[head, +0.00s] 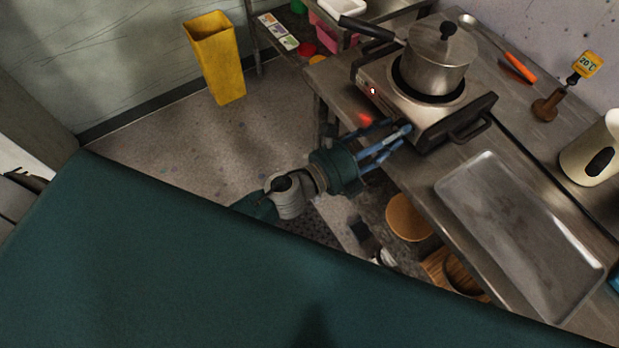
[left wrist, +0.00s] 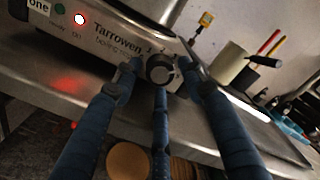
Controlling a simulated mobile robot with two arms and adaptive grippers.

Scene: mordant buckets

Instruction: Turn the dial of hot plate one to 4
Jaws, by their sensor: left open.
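The hot plate (head: 385,92) stands at the front edge of the steel bench with a lidded steel pot (head: 438,62) on it. In the left wrist view its front panel (left wrist: 105,38) is labelled "one" and has a lit lamp. The round dark dial (left wrist: 160,68) sits on that panel; numbers show beside it, but its setting is too small to tell. My left gripper (head: 392,136) is open in front of the panel. In the left wrist view its blue fingers (left wrist: 160,88) spread around the dial, and I cannot tell if they touch it. My right gripper is out of view.
A steel tray (head: 520,235) lies on the bench to the right, near a cream jug (head: 592,155). An orange-handled utensil (head: 520,67) lies behind the pot. Round wooden items (head: 408,218) sit below the bench. A yellow bin (head: 215,58) stands on open floor.

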